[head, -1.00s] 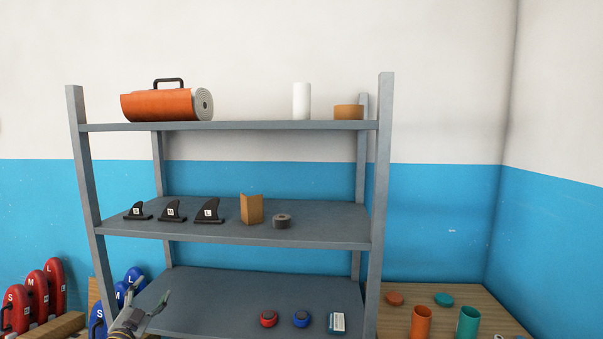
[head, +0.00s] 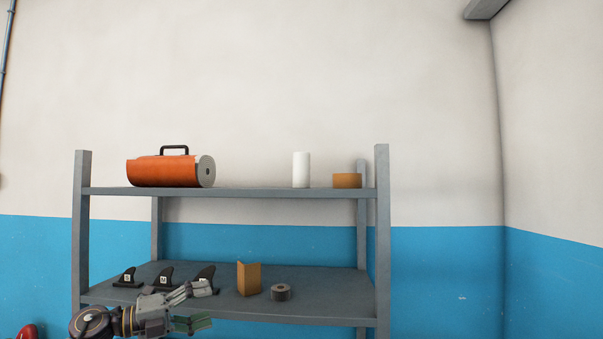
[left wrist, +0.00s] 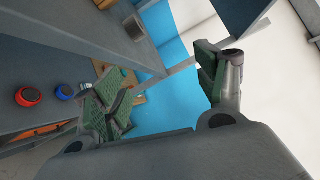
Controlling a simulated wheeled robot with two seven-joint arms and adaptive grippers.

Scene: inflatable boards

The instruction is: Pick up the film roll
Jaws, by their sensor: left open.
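A white upright cylinder (head: 301,170), which looks like the film roll, stands on the top board of the grey shelf rack (head: 250,191), right of the middle. I cannot make it out in the left wrist view. My left gripper (head: 205,306) is open and empty, in front of the middle shelf, below and to the left of the roll. Its two green-padded fingers are spread apart in the left wrist view (left wrist: 160,88). My right gripper is not in view.
An orange roll with a black handle (head: 165,171) and a tan block (head: 347,180) share the top board. The middle shelf holds black fins (head: 128,278), a folded tan card (head: 248,279) and a grey tape roll (head: 281,292). Space above the top board is free.

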